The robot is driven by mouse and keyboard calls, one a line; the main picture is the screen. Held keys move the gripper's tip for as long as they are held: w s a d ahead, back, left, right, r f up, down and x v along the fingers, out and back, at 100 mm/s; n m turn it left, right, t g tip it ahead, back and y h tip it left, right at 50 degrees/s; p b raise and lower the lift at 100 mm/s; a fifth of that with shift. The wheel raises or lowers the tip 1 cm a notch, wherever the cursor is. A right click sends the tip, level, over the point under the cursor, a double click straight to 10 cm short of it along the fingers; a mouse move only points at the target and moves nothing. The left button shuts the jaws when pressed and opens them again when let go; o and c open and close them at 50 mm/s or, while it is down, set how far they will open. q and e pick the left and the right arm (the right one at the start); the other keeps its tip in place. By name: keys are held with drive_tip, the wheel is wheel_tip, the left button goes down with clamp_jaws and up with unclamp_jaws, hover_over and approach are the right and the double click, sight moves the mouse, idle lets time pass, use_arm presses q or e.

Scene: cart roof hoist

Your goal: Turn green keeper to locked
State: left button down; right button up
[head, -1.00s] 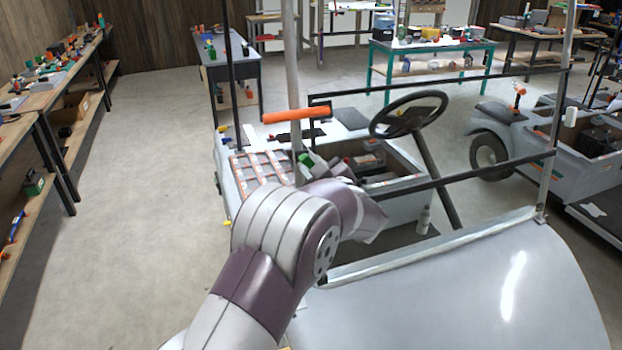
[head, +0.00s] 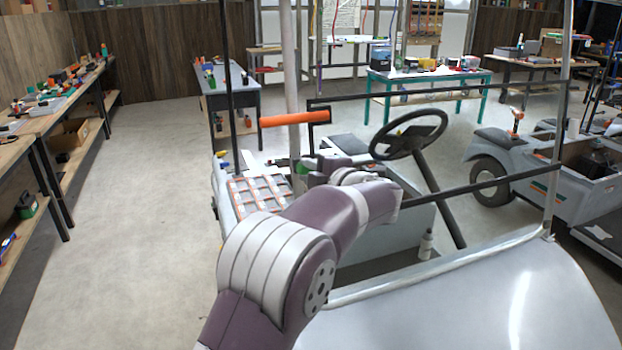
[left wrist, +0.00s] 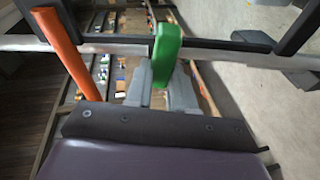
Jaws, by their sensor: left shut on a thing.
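The green keeper (left wrist: 167,48) stands in the left wrist view in front of a pale metal bar. My left gripper (left wrist: 165,88) has its grey fingers on either side of the keeper's lower end and is shut on it. In the head view a small part of the green keeper (head: 301,168) shows beside the pale post, and my left gripper (head: 312,165) is at it, partly hidden by my own arm. Whether the keeper is seated in a catch cannot be told. My right gripper is in neither view.
An orange handle (head: 294,119) sticks out at the post just above the keeper; it is close by in the left wrist view (left wrist: 68,50). A black frame bar and the steering wheel (head: 409,134) are to the right. The floor at left is clear.

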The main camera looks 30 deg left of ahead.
use_arm(q)
drive_tip(key=shift+n+b, duration=0.35)
drive_tip(key=shift+n, duration=0.45)
drive_tip(key=c, duration=1)
unclamp_jaws()
drive_tip(key=shift+o, duration=0.2)
drive_tip(key=b+v, duration=0.3)
drive_tip(key=v, duration=0.9)
drive_tip(key=shift+s+d+r, duration=0.15)
drive_tip(key=shift+d+r, duration=0.1)
drive_tip(key=shift+d, duration=0.05)
